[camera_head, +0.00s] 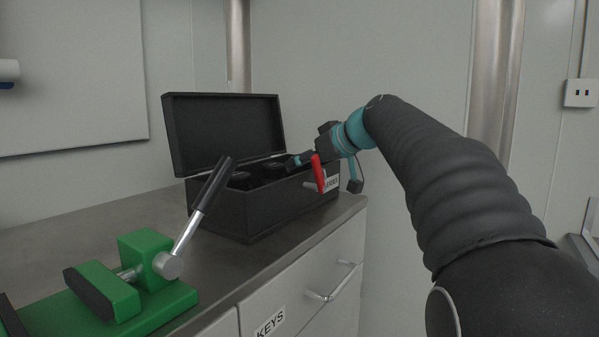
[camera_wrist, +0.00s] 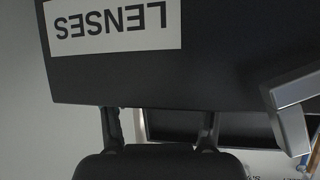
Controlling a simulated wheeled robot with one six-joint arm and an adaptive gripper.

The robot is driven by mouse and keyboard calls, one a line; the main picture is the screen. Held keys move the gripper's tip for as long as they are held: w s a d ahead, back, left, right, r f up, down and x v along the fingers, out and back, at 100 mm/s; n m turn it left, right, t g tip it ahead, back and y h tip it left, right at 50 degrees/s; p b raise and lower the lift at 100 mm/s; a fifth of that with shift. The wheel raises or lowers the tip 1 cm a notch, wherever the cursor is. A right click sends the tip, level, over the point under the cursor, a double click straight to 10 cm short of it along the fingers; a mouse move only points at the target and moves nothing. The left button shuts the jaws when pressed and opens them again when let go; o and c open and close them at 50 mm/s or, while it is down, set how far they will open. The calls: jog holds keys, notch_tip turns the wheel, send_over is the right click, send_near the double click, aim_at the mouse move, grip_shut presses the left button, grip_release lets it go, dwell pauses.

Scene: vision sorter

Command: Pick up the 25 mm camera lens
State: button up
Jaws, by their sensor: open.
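An open black case (camera_head: 262,222) stands on the counter with its lid (camera_head: 222,130) raised. Dark round lenses sit inside it, one on the left (camera_head: 240,179) and one nearer the middle (camera_head: 272,170). I cannot tell which is the 25 mm lens. My gripper (camera_head: 293,162) is over the case's right part, near its front rim; it hides some of the inside. In the wrist view my gripper (camera_wrist: 160,112) shows two spread fingers, open, with nothing seen between them. A black face with an upside-down LENSES label (camera_wrist: 112,26) fills the upper part.
A green vise (camera_head: 146,268) with a raised dark-gripped lever stands at the front left, close to the case. A red piece (camera_head: 318,173) shows before the case label. A drawer marked KEYS (camera_head: 270,322) lies below the counter (camera_head: 70,227). A wall rises behind.

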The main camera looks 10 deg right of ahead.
jog(key=shift+x, duration=0.95)
jog(key=c, duration=1.1)
jog(key=shift+r, duration=0.1)
notch_tip(320, 180, up, 18)
jog(key=p, duration=0.4)
